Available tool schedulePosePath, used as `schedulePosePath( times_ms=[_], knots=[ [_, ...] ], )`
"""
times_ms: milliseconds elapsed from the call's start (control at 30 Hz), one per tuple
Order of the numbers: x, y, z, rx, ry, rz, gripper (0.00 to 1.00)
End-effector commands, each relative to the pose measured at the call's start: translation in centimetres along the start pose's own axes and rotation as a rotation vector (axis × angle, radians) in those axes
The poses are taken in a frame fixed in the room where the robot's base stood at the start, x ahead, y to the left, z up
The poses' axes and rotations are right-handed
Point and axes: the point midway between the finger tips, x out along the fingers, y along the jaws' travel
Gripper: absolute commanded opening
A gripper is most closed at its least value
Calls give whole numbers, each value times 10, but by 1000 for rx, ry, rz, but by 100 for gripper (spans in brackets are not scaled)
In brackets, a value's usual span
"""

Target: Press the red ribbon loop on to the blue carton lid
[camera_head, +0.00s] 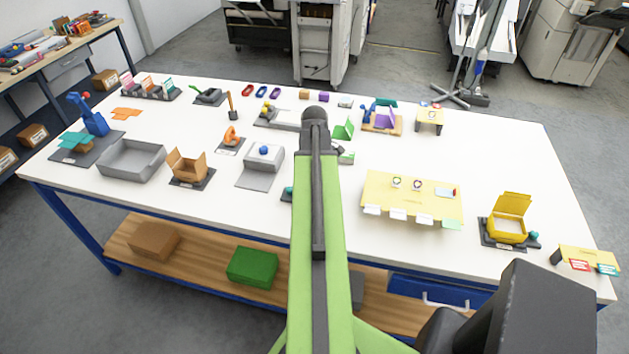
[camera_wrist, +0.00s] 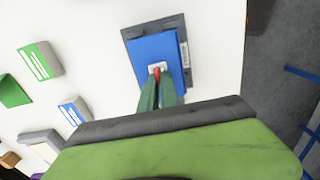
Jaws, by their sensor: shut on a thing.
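In the wrist view, the blue carton lid (camera_wrist: 150,47) lies on a dark grey base plate (camera_wrist: 131,34), with a small white patch (camera_wrist: 153,67) near its middle. My gripper (camera_wrist: 158,80), with green fingers, is shut on the red ribbon loop (camera_wrist: 157,71). Only a small red tip of the loop shows between the fingertips, over the white patch. I cannot tell whether the loop touches the lid. In the head view, my arm covers the middle of the table, and the gripper, loop and blue carton cannot be made out.
The white table (camera_head: 210,220) carries several stations. A yellow board (camera_head: 390,208) and an open yellow box (camera_head: 507,228) stand at right, a grey tray (camera_head: 131,160) and open brown carton (camera_head: 187,166) at left. In the wrist view, a green-and-white block (camera_wrist: 40,61) lies left of the lid.

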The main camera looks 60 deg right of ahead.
Motion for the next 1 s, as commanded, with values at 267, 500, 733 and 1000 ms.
schedulePosePath(
  times_ms=[267, 500, 733, 1000],
  knots=[
    [2, 0, 0, 0, 0, 0, 0],
    [2, 0, 0, -1, 0, -1, 0],
    [0, -1, 0, -1, 0, -1, 0],
    [0, 0, 0, -1, 0, -1, 31]
  ],
)
